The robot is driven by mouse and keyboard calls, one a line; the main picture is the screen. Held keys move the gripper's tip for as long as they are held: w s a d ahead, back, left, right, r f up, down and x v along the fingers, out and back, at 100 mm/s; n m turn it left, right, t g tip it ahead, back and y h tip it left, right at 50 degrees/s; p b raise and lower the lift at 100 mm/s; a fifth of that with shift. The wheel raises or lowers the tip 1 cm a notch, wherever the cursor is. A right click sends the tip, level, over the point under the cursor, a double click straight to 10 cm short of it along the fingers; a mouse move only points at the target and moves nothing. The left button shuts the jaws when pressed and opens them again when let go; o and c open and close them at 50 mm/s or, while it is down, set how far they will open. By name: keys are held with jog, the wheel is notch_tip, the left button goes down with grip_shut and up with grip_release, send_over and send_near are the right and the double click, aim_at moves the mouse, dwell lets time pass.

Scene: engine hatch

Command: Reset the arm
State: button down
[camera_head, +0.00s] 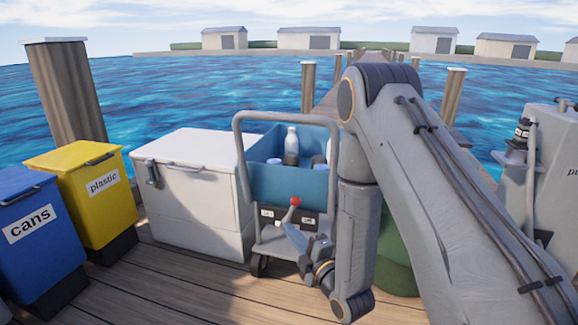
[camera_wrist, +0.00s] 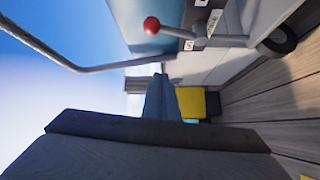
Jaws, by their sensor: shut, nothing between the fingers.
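My arm (camera_head: 425,165) reaches in from the right in the head view, bends at a high elbow and hangs down in front of the blue cart. My gripper (camera_head: 291,234) is at its lower end, tilted up and left, just below a red-knobbed lever (camera_head: 291,211) on the cart's front. In the wrist view my gripper (camera_wrist: 159,97) is shut and empty, dark and seen from behind. The lever's red knob (camera_wrist: 151,25) shows above it there, apart from the fingers.
The cart (camera_head: 290,182) has a grey tube handle (camera_head: 238,150) and carries bottles. A white chest (camera_head: 195,190) stands left of it, then yellow (camera_head: 98,205) and blue (camera_head: 35,240) bins. A grey machine (camera_head: 555,170) stands right. Bare deck (camera_head: 180,290) lies in front.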

jog(key=s+a+r+m+g+h, duration=0.4)
jog(key=s+a+m+g, duration=0.3)
jog(key=s+d+r+m+g+h, duration=0.1)
jog(key=s+r+m+g, duration=0.2)
jog(key=s, duration=0.6)
jog(key=s+d+r+m+g+h, duration=0.2)
jog(key=s+m+g, duration=0.1)
jog(key=s, duration=0.7)
jog(key=s+d+r+m+g+h, duration=0.1)
jog(key=s+r+m+g, duration=0.2)
jog(key=s, duration=0.6)
jog(key=d+r+m+p, duration=0.3)
jog(key=d+r+p, duration=0.7)
jog(key=p, duration=0.5)
jog(key=d+r+m+h+p, duration=0.1)
jog(key=d+r+m+p, duration=0.2)
jog(key=d+r+p, duration=0.7)
notch_tip(320, 180, up, 6)
jog(key=p, duration=0.6)
jog(key=shift+s+d+f, duration=0.2)
jog(key=shift+d, duration=0.2)
